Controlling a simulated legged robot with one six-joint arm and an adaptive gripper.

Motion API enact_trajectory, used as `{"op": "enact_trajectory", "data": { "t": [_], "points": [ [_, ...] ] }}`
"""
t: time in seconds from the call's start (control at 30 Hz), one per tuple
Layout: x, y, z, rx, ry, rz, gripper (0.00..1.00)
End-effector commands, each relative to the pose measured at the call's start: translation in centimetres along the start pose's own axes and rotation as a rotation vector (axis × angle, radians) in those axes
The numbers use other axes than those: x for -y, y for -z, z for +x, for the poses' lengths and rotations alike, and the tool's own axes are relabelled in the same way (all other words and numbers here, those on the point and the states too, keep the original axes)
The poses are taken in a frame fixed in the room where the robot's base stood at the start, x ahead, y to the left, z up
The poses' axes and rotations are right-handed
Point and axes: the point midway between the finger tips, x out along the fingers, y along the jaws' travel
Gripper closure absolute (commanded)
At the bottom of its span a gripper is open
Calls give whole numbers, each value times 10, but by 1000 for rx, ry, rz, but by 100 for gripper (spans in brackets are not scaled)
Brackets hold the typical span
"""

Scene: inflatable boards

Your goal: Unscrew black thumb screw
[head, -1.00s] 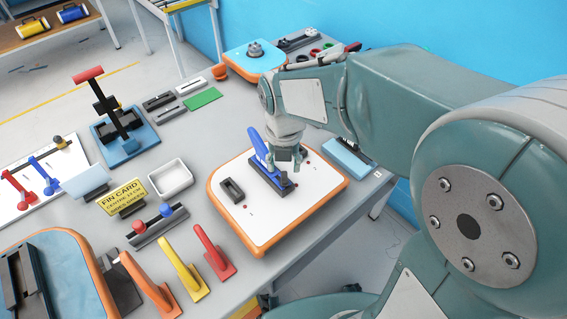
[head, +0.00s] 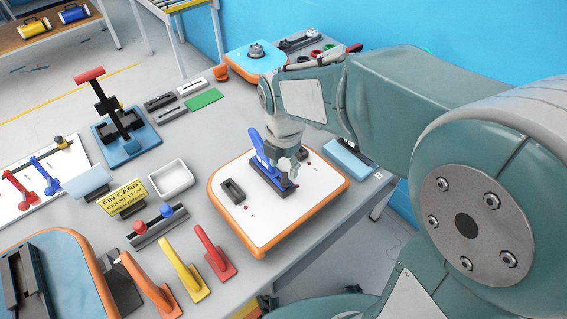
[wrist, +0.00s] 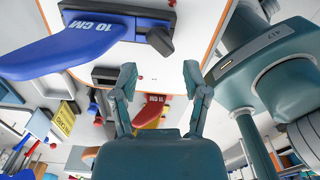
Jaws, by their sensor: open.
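The blue fin (head: 265,153) stands in a black fin box on the white board (head: 250,222) with an orange edge. In the wrist view the blue fin (wrist: 75,48) shows large at the upper left, marked 10 CM. A black thumb screw (wrist: 160,41) sits at the end of its base. My gripper (head: 297,168) is over the board, just right of the fin's base. In the wrist view my gripper (wrist: 159,78) is open, its two fingers apart with nothing held between them. The screw appears above the gap between the fingertips. In the head view the screw is too small to tell from the gripper.
A light blue block (head: 347,158) lies behind the board's right corner.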

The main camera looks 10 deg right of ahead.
Motion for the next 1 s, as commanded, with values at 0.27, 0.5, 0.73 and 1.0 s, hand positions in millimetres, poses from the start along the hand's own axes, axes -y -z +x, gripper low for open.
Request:
{"op": "enact_trajectory", "data": {
  "t": [0.27,0.5,0.73,1.0],
  "points": [
    [0,0,0,0,0,27,41],
    [-1,0,0,0,0,283,41],
    [-1,-1,0,0,0,350,41],
    [-2,-1,0,0,0,457,41]
  ]
}}
